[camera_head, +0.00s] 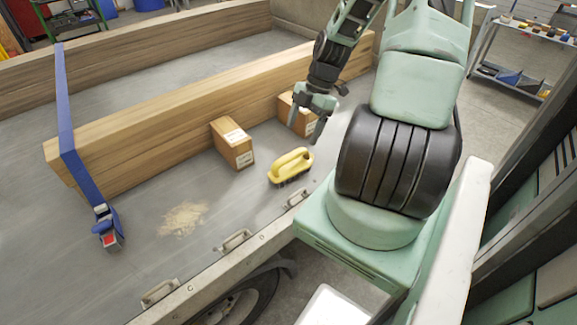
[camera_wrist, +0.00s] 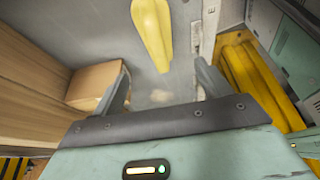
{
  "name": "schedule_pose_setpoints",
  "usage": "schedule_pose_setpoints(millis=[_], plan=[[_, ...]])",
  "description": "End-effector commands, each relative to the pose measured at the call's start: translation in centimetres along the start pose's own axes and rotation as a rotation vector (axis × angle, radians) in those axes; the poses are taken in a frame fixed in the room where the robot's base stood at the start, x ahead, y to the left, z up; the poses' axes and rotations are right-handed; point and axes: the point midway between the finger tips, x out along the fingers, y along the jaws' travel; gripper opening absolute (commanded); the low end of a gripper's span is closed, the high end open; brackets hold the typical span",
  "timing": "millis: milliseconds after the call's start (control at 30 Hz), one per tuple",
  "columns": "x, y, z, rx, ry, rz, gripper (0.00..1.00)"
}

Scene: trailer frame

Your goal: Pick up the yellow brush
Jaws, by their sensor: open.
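The yellow brush (camera_head: 291,166) has a loop handle and dark bristles. It rests bristles down on the grey trailer bed, near the edge, in the head view. In the wrist view the yellow brush (camera_wrist: 153,32) shows at the top centre, beyond the fingers and cut off by the frame edge. My gripper (camera_head: 307,128) is above the bed, up and to the right of the brush in the head view. Its fingers are apart with nothing between them, and they also show in the wrist view (camera_wrist: 160,88). It does not touch the brush.
A cardboard box (camera_head: 233,145) stands left of the brush. Another box (camera_head: 291,115) is close behind my gripper. A long wooden beam (camera_head: 170,125) lies behind them. A blue strap (camera_head: 66,120) crosses the beams. Sawdust (camera_head: 183,219) lies on clear bed. Metal handles (camera_head: 234,241) line the edge.

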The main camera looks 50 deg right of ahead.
Motion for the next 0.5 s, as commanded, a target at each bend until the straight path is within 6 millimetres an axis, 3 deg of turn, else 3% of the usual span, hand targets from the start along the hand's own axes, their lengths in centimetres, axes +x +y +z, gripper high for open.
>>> schedule_pose_setpoints(millis=[200,500], plan=[[4.5,0.0,-0.1,-0.001,0.001,-0.003,0.77],[6.9,0.1,0.0,0.001,0.0,-0.001,0.77]])
